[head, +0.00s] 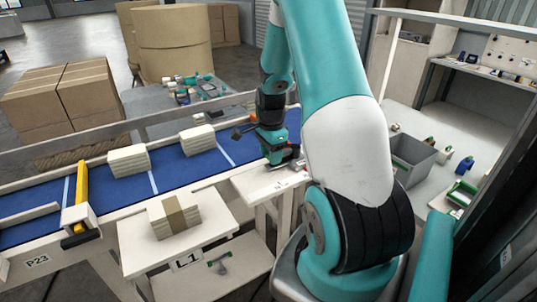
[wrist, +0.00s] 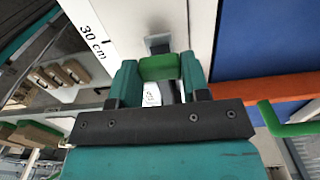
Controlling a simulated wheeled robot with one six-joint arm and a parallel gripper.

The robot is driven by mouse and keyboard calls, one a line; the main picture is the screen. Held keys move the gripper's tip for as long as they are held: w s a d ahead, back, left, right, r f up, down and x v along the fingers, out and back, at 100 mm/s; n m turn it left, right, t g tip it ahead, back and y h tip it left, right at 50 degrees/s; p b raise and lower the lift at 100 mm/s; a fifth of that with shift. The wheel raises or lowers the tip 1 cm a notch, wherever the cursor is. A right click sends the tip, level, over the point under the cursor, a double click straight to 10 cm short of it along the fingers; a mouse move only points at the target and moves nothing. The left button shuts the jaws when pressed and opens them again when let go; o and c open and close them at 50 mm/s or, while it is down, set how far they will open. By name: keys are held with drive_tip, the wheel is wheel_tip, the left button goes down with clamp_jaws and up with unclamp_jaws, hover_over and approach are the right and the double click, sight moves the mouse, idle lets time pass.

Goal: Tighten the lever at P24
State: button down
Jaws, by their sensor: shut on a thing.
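My gripper (wrist: 158,70) is shut on a green block (wrist: 160,68), which looks like the end of the lever. The two teal fingers stand on either side of it in the wrist view. A grey fitting (wrist: 160,44) shows just beyond it on a white rail (wrist: 135,22) marked "30 cm". In the head view my gripper (head: 282,153) is low at the near edge of the blue conveyor, and the lever is hidden there. I cannot read a P24 label in either view.
An orange bar (wrist: 262,116) and a green rod (wrist: 272,122) lie close right of my gripper. The blue belt (head: 180,172) carries pale stacks (head: 128,160). A yellow bar (head: 81,186) crosses it near the P23 sign (head: 37,261). A grey bin (head: 408,160) stands right.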

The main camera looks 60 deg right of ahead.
drive_tip(key=shift+d, duration=0.1)
drive_tip(key=c, duration=0.6)
unclamp_jaws()
drive_tip(key=shift+w, duration=0.1)
wheel_tip(320, 180, up, 18)
drive_tip(key=b, duration=0.3)
drive_tip(key=shift+f, duration=0.25)
